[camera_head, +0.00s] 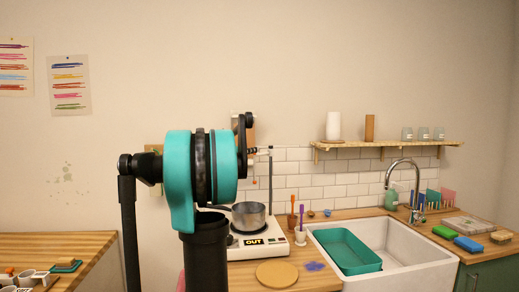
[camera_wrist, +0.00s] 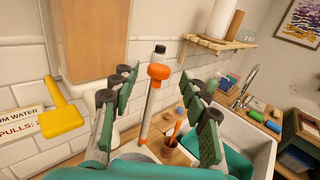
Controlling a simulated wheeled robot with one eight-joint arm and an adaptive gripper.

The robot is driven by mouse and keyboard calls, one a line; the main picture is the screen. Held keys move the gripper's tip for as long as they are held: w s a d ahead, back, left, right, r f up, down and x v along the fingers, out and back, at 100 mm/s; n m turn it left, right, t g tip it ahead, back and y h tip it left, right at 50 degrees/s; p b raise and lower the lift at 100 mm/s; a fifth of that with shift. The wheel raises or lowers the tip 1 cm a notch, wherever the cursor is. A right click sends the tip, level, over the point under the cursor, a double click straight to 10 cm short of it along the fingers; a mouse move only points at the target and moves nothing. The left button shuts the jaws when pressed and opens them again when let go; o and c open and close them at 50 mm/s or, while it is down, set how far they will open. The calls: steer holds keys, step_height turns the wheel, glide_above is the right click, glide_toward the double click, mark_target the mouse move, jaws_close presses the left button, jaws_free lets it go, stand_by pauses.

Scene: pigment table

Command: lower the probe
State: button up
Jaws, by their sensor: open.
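In the wrist view a slim grey rod (camera_wrist: 151,112) with an orange knob (camera_wrist: 158,72) and a black top stands between the fingers of my gripper (camera_wrist: 160,85). The fingers are open, one on each side, and I see no contact with the knob. In the head view a thin upright post (camera_head: 270,180) stands behind the hot plate (camera_head: 262,241), with a short arm at its top and a thin red-ended piece hanging near it; I cannot tell clearly if this is the probe. A metal pot (camera_head: 249,215) sits on the hot plate, whose display reads OUT. My arm partly hides this area.
A yellow handle (camera_wrist: 62,122) is on the tiled wall, left of my gripper in the wrist view. A white sink (camera_head: 405,262) with a teal basin (camera_head: 345,252) is to the right. A cup with a purple-handled tool (camera_head: 301,222) stands beside the hot plate. A wall shelf (camera_head: 390,144) is above.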

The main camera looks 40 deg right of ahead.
steer(key=x, duration=0.8)
steer(key=shift+w+d, duration=0.1)
steer(key=shift+d, duration=0.1)
steer(key=shift+c, duration=0.3)
jaws_close()
